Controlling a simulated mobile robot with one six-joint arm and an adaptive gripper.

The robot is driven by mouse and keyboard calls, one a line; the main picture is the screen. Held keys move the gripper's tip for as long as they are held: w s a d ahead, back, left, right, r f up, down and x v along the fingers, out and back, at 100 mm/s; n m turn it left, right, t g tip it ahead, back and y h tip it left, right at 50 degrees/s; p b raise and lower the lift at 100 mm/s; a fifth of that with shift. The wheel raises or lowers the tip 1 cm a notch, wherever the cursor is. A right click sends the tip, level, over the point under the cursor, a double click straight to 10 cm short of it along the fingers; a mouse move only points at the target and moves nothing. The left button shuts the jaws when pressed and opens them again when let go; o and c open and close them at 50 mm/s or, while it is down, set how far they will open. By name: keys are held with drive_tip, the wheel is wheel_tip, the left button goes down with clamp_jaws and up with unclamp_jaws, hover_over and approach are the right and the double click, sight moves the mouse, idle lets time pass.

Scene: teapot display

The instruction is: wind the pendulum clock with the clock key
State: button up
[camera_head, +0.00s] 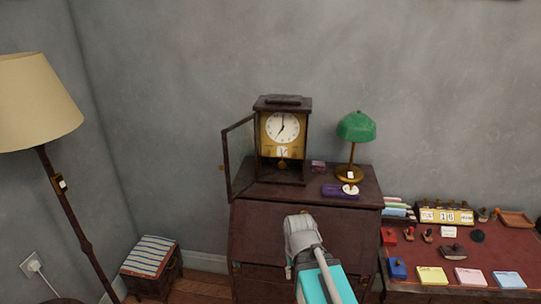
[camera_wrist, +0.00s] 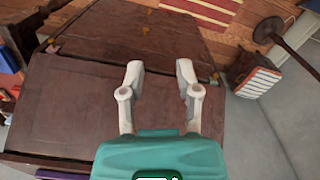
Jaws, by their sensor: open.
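The pendulum clock (camera_head: 282,128) stands upright on top of the dark wooden bureau (camera_head: 353,222). Its glass door (camera_head: 239,156) is swung open to the left, leaving the white dial and the brass pendulum bob uncovered. A purple item (camera_head: 335,191) with a pale round piece at its right end lies on the bureau top, right of the clock. I cannot make out the clock key for certain. My gripper (camera_wrist: 159,72) is open and empty in the wrist view, over the bureau's dark wood and apart from the clock.
A green-shaded lamp (camera_head: 355,128) stands right of the clock, near a small box (camera_head: 318,167). A floor lamp (camera_head: 38,100) and a striped-topped stool (camera_head: 150,256) are at left. A desk (camera_head: 460,243) with stamps, pads and a calendar is at right. The wall above is clear.

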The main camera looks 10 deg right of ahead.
drive_tip(key=w+d+r+n+t+h+b, duration=0.1)
drive_tip(key=w+d+r+n+t+h, duration=0.1)
drive_tip(key=w+n+t, duration=0.3)
drive_tip(key=w+d+r+n+h, duration=0.1)
drive_tip(key=w+r+n+h, duration=0.15)
drive_tip(key=w, duration=0.45)
drive_tip(key=w+d+r+n+t+h+b, duration=0.1)
drive_tip(key=w+d+n+t+h, duration=0.15)
drive_tip(key=w+n, duration=0.3)
drive_tip(key=w+a+r+n+t, duration=0.5)
drive_tip(key=w+n, duration=0.2)
drive_tip(key=n, duration=0.2)
drive_tip(key=w+a+r+n+t+y, duration=0.1)
drive_tip(key=w+a+r+n+t, duration=0.3)
drive_tip(key=n, duration=0.6)
drive_tip(key=w+a+r+b, duration=0.1)
drive_tip(key=w+a, duration=0.1)
drive_tip(key=w, duration=0.1)
drive_tip(key=shift+n+t, duration=0.3)
drive_tip(key=shift+t, duration=0.05)
drive_tip(key=shift+w+d+r, duration=0.1)
drive_tip(key=shift+w, duration=0.1)
